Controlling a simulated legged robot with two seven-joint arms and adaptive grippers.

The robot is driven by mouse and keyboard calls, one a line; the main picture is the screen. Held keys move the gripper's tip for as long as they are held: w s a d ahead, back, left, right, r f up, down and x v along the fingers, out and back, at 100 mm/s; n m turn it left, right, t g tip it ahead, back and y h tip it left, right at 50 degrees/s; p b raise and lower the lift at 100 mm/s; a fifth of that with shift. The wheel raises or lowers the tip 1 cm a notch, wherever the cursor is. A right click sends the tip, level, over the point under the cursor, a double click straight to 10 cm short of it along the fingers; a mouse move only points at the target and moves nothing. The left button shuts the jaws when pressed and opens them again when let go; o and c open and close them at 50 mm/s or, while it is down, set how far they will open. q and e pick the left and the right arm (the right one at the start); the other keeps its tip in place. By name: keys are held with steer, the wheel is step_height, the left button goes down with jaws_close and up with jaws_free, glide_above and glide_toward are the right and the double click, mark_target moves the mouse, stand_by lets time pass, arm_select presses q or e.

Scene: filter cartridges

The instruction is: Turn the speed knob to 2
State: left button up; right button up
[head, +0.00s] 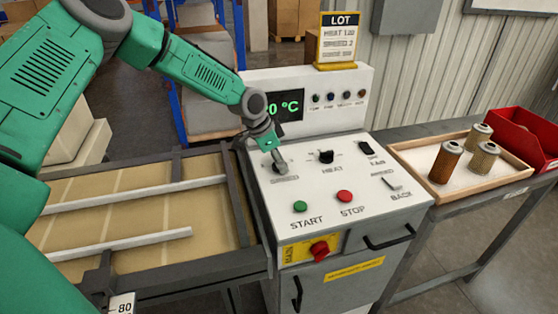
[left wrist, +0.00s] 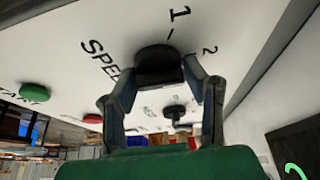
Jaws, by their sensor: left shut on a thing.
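The speed knob (left wrist: 158,66) is black and round and sits on the white panel top, with "SPEED" lettering beside it. In the left wrist view the marks 1 and 2 show near it; I cannot tell for sure which one it points at. My left gripper (head: 278,161) reaches down onto the knob at the panel's left side, its two fingers (left wrist: 162,88) on either side and shut on it. In the head view the gripper mostly hides the knob. My right gripper is not in view.
The heat knob (head: 326,157) is close on the right, with a black switch (head: 366,147) beyond. The green START (head: 300,207) and red STOP (head: 344,196) buttons are nearer the front. A yellow-framed LOT card (head: 338,40) stands behind. A tray (head: 425,187) with filter cartridges is at right.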

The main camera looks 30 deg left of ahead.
arm_select(q)
steer(key=shift+s+f, duration=0.1)
steer(key=shift+f, duration=0.05)
steer(key=o, duration=1.1)
steer(key=shift+o, duration=0.2)
steer(key=shift+w+a, duration=0.1)
steer(key=shift+w, duration=0.1)
steer(key=shift+a, duration=0.1)
steer(key=v, duration=1.1)
steer(key=shift+r, duration=0.25)
